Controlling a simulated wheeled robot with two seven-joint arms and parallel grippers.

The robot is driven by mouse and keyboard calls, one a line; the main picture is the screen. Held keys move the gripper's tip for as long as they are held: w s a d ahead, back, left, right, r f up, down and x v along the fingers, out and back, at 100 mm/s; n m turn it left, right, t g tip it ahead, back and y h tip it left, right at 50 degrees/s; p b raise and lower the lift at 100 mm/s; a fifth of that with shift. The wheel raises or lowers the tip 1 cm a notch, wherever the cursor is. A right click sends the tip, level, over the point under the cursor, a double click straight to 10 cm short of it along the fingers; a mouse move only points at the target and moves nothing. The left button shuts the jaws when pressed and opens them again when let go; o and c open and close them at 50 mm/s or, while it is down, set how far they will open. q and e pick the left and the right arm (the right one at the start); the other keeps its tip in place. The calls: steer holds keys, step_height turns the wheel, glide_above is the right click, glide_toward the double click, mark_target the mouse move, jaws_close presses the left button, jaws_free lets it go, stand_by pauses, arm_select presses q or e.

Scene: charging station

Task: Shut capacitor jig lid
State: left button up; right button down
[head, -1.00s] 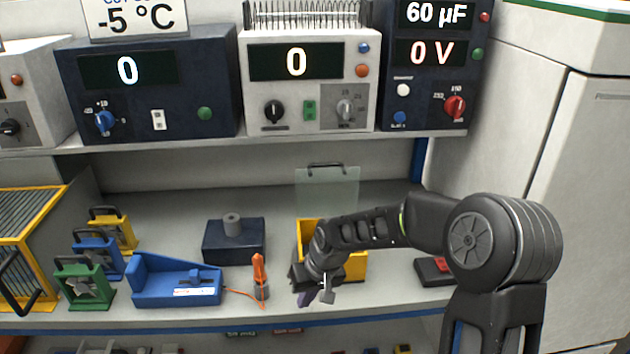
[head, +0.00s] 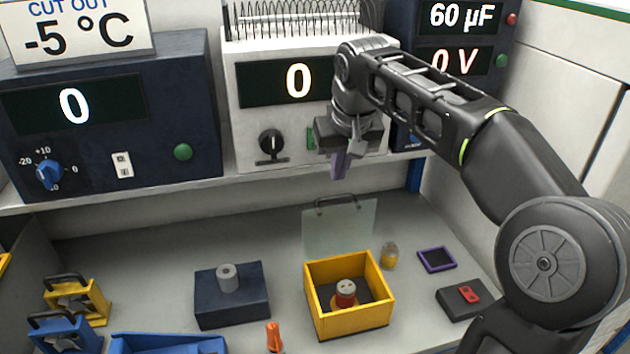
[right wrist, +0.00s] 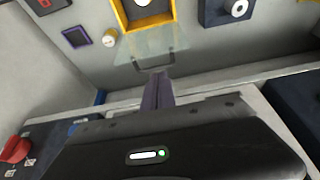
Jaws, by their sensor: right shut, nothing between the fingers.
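The capacitor jig is a yellow open box (head: 376,318) on the bench, with a red and pale cylindrical part (head: 345,293) standing inside. Its clear lid (head: 340,232) stands raised at the back edge, with a dark handle along the top. In the right wrist view the lid (right wrist: 148,42) and its handle show just beyond my fingertips, with the yellow box (right wrist: 124,22) past it. My right gripper (head: 340,166) is shut and empty, fingers down, above the lid's handle and in front of the upper shelf. My left gripper is not in view.
A dark block with a grey cylinder (head: 232,310) stands left of the jig. A small amber jar (head: 390,256), a purple-framed pad (head: 437,260) and a dark box with a red switch (head: 466,298) lie to the right. Instruments line the shelf (head: 130,195) above.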

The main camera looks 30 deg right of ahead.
steer(key=p, duration=0.1)
glide_above(335, 224)
steer(key=w, duration=0.1)
step_height(335, 224, down, 9)
stand_by(0.6)
steer(key=shift+d, duration=0.1)
